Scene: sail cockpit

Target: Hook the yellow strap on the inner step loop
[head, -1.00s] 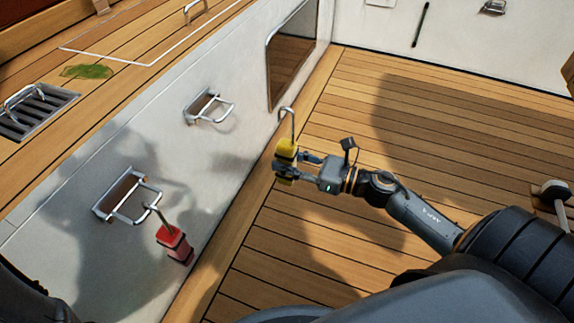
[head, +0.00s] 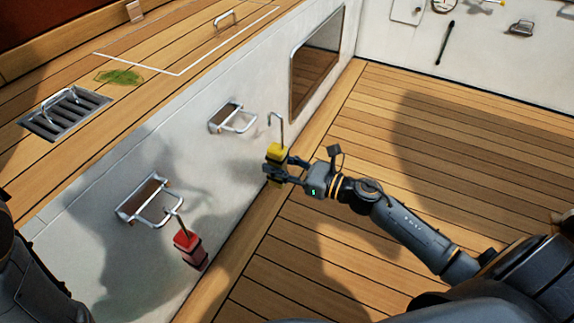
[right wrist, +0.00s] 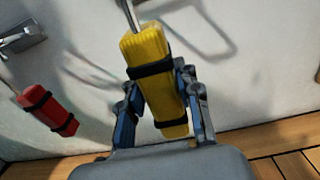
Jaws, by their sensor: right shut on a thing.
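The yellow strap (head: 276,153) is a folded bundle with dark bands and a silver metal hook (head: 279,127) standing up from its top. My right gripper (head: 273,168) is shut on the bundle, and the right wrist view shows its fingers on both sides of the yellow strap (right wrist: 158,75). The inner step loop (head: 240,122), a metal bar loop on the white wall, is empty. The hook is to its right in the head view, apparently apart from it. The hook's tip is cut off in the right wrist view. My left gripper is not in view.
A second step loop (head: 148,203) sits nearer on the wall, with a red strap (head: 189,250) hanging from it by its hook. The red strap also shows at left in the right wrist view (right wrist: 47,112). The wooden floor (head: 420,160) on the right is clear.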

